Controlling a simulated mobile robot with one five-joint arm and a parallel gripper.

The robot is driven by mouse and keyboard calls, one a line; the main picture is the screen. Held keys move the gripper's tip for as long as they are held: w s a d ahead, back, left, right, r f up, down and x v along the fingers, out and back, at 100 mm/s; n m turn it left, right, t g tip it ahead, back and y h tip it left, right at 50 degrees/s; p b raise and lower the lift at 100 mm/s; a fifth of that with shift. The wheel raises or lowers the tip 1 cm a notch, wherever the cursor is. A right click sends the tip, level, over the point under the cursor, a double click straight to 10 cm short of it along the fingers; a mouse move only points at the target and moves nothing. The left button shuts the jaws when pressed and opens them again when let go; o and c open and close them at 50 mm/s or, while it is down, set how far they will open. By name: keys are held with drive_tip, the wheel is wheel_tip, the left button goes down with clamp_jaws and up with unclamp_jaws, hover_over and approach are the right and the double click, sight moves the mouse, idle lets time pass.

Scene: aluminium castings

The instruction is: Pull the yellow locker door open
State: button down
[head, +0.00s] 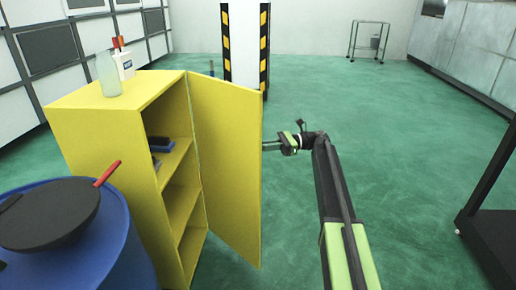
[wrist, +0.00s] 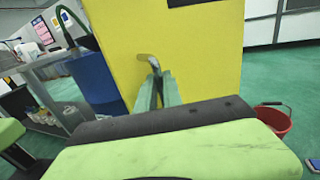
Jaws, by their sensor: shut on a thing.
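The yellow locker (head: 112,135) stands at left in the head view with its front open and shelves showing inside. Its yellow door (head: 228,165) is swung well out from the far side of the opening. In the wrist view the door (wrist: 195,55) fills the middle, with a metal handle (wrist: 148,59) on it. My gripper (head: 273,143) is at the outer side of the door, at its free edge. In the wrist view my gripper's fingers (wrist: 157,88) are shut on the handle. The handle's lower part is hidden between the fingers.
A blue barrel (head: 115,245) with a dark pan (head: 50,212) on top stands at front left. A glass bottle (head: 108,75) stands on the locker. A striped pillar (head: 245,45) is behind the door. A dark rack (head: 490,215) is at right. Green floor between is clear.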

drive_tip(key=shift+s, duration=0.15)
drive_tip(key=c, duration=1.5)
unclamp_jaws()
drive_tip(key=shift+a+r, duration=0.1)
drive_tip(key=shift+a, duration=0.15)
